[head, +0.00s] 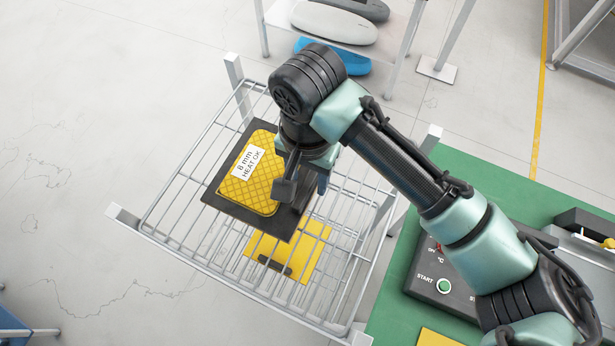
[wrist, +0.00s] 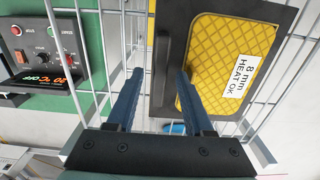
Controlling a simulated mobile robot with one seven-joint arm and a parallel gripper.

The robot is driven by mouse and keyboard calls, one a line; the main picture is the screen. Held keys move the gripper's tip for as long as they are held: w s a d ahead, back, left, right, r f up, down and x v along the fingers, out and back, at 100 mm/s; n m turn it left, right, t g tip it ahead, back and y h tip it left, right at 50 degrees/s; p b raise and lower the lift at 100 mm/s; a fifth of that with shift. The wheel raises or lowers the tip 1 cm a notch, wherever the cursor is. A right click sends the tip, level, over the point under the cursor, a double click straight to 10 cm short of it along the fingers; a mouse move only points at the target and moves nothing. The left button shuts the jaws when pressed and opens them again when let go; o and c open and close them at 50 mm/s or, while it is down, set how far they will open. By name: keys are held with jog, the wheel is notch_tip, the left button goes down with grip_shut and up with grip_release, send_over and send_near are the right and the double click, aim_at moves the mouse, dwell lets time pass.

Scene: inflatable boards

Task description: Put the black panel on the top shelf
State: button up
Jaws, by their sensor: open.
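The black panel (head: 287,224) lies flat on the upper wire shelf of a rack. A yellow quilted pad (head: 262,190) labelled "8 mm HEAT OK" covers much of it. In the wrist view the panel (wrist: 182,20) shows a raised black handle bar (wrist: 161,65) along one side. My gripper (wrist: 160,73) is open, its two blue fingers apart, with the bar between their tips in the picture. I cannot tell whether they touch it. In the head view my gripper (head: 304,190) is over the panel's right side and hides part of it.
A yellow panel (head: 310,252) with a dark handle shows below the upper shelf wires. Rack posts (head: 234,72) rise at the corners. A green bench (head: 470,172) with a control box (head: 440,288) stands to the right. Boards (head: 332,22) lie on another rack behind.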

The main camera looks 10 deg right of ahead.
notch_tip(320, 180, up, 11)
jog(key=shift+f+b, duration=0.15)
jog(key=shift+b, duration=0.25)
jog(key=w+a+r+n+t+y, duration=0.3)
jog(key=w+a+r+t, duration=0.15)
jog(key=a+r, duration=0.3)
jog(key=w+a+r+n+t+y, duration=0.3)
jog(key=w+a+r+t, duration=0.15)
jog(key=a+r, duration=0.3)
jog(key=w+a+r+n+t+y, duration=0.1)
jog(key=a+r+t+y, duration=0.15)
jog(key=r, duration=0.35)
jog(key=a+r+n+t+y, duration=0.1)
jog(key=r+n+t, duration=0.15)
jog(key=r, duration=0.35)
jog(key=s+d+r+m+t+h, duration=0.1)
jog(key=s+d+r+t+h, duration=0.3)
jog(key=d+r+t+h, duration=0.1)
jog(key=s+d+r+m+t+h, duration=0.1)
jog(key=s+d+r+t+h, duration=0.4)
jog(key=d+r+t, duration=0.3)
notch_tip(320, 180, up, 2)
jog(key=shift+s+d+r+m, duration=0.25)
jog(key=shift+s+d+m, duration=0.1)
jog(key=shift+d, duration=0.55)
